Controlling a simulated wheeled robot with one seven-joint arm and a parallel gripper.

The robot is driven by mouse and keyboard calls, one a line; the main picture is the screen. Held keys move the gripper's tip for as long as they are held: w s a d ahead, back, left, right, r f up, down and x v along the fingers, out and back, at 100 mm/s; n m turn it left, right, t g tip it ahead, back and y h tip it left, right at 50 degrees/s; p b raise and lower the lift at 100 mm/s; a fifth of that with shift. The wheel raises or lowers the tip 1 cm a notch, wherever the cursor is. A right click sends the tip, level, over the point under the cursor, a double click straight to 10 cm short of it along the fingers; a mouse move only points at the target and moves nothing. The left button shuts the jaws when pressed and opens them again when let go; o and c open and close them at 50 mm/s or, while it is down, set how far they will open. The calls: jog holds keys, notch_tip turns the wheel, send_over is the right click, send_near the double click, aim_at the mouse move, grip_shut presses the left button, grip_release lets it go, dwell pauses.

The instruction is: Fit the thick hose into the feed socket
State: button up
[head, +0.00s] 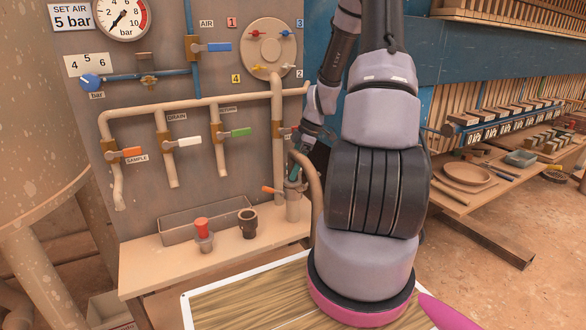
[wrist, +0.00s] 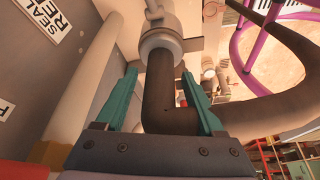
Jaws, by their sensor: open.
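The thick hose (wrist: 165,95) is dark brown and bends in an elbow between my gripper's teal fingers in the wrist view. Its end meets a pale grey collar, which looks like the feed socket (wrist: 161,43); how deep it sits I cannot tell. My gripper (wrist: 158,75) is open, with a finger on each side of the hose and visible gaps. In the head view my gripper (head: 297,167) is small, above the grey socket (head: 293,208) at the bench's right end. There the hose (head: 314,178) arcs down to the right, partly hidden by my arm.
An orange-handled lever (head: 271,190) sticks out left of the socket. A red-topped fitting (head: 203,235) and a dark cup (head: 247,223) stand on the bench (head: 170,262). A pale pipe (wrist: 90,85) runs close to the left finger. Purple tubing (wrist: 240,45) shows at the right.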

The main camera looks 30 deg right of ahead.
jog(key=w+v, duration=0.1)
jog(key=v, duration=0.5)
notch_tip(320, 180, up, 8)
jog(key=m+h, duration=0.2)
jog(key=m, duration=0.1)
send_over(293, 184)
jog(key=s+a+r+m+t, duration=0.3)
jog(key=s+a+r+m, duration=0.3)
jog(key=s+r+m, duration=0.2)
jog(key=s+a+r+m+t, duration=0.3)
jog(key=s+a+r+m, duration=0.3)
jog(key=s+r+m, duration=0.2)
notch_tip(293, 184, up, 3)
jog(key=shift+s+f, duration=0.1)
jog(key=shift+s, duration=0.5)
